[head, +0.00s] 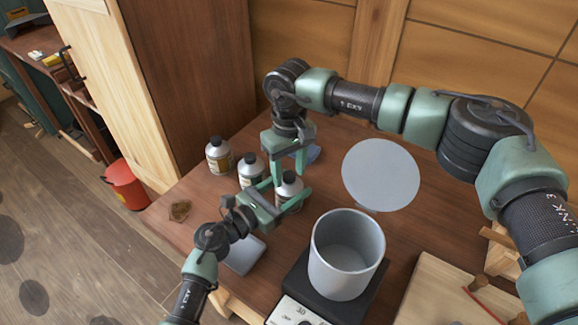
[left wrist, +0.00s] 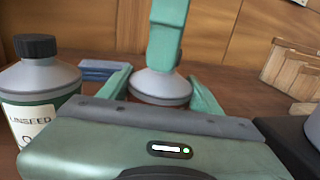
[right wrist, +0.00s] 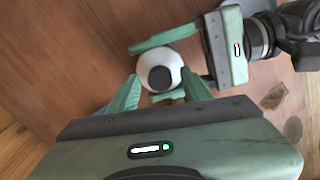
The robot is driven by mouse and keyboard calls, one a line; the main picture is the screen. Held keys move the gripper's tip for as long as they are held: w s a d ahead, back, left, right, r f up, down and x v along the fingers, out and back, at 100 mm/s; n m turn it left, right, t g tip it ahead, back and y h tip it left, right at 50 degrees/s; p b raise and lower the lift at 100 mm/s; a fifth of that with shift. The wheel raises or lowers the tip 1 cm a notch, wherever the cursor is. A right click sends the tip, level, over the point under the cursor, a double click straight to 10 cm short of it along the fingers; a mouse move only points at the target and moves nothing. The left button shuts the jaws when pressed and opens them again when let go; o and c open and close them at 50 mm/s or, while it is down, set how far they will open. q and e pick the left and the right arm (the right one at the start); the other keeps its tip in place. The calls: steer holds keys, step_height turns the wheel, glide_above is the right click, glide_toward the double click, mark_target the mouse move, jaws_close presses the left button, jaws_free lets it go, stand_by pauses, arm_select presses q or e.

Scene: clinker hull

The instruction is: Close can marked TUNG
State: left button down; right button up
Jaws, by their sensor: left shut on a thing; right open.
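Three pale cans with dark tops stand in a slanting row in the head view: one at the far left (head: 218,157), a middle one (head: 250,172) and a near right one (head: 289,190). My left gripper (head: 290,198) is shut around the near right can, also between its fingers in the left wrist view (left wrist: 160,88). Its label is hidden. A neighbouring can (left wrist: 40,95) reads like LINSEED. My right gripper (head: 287,162) is open above the held can. In the right wrist view its fingers (right wrist: 160,93) stand either side of the can's dark round top (right wrist: 160,78). I cannot read TUNG.
A grey pot (head: 346,262) stands on a black scale (head: 300,312) right of the cans. A pale round disc (head: 380,175) stands behind it. A grey-blue flat block (head: 243,256) and a small brown piece (head: 180,210) lie near the front left edge. A red bucket (head: 126,184) is on the floor.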

steer(key=shift+c, duration=0.2)
jaws_close()
steer(key=m, duration=0.4)
steer(key=shift+m, duration=0.3)
steer(key=m, duration=0.6)
steer(key=shift+m, duration=0.3)
steer(key=m, duration=1)
steer(key=shift+m, duration=0.4)
steer(key=m, duration=0.4)
steer(key=shift+o, duration=0.4)
jaws_free()
